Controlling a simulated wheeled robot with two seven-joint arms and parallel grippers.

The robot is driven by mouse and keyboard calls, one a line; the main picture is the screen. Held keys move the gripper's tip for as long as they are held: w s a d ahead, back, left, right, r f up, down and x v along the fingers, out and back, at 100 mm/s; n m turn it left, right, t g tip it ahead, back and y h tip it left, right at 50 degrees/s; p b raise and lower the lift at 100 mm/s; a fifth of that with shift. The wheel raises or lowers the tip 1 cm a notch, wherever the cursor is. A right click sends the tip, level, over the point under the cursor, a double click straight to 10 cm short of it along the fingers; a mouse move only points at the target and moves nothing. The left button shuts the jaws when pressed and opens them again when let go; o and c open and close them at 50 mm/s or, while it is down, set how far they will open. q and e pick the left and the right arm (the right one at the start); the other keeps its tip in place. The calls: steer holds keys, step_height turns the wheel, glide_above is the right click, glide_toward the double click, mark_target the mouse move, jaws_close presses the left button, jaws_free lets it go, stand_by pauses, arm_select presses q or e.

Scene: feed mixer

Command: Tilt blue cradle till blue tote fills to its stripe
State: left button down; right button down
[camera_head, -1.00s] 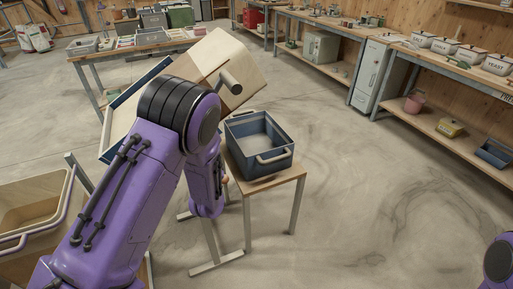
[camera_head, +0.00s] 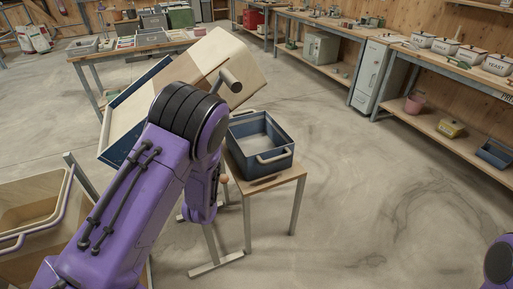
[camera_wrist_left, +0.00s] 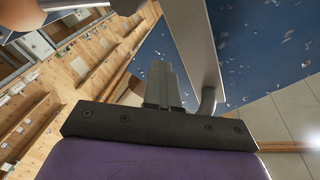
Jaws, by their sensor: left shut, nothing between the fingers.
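The blue cradle (camera_head: 122,150) is tilted toward the right and holds a pale wooden bin (camera_head: 222,55), which leans over the small table. The blue tote (camera_head: 277,166) stands upright on that table, just below and right of the bin. Its inside looks pale grey; I cannot make out a stripe or any level of feed. My left arm covers part of the cradle and hides my left gripper in the head view. In the left wrist view my left gripper (camera_wrist_left: 163,84) is shut and empty, beside a grey metal bar (camera_wrist_left: 193,45) and a scuffed blue panel (camera_wrist_left: 260,45). My right gripper is out of view.
The small wooden-topped table (camera_head: 290,177) carries the tote. A wooden bin with a rail (camera_head: 35,212) stands at the lower left. Workbenches (camera_head: 330,25) line the back and right. The floor right of the small table is clear.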

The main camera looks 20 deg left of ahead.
arm_select(q)
steer(key=c, duration=1.4)
jaws_free()
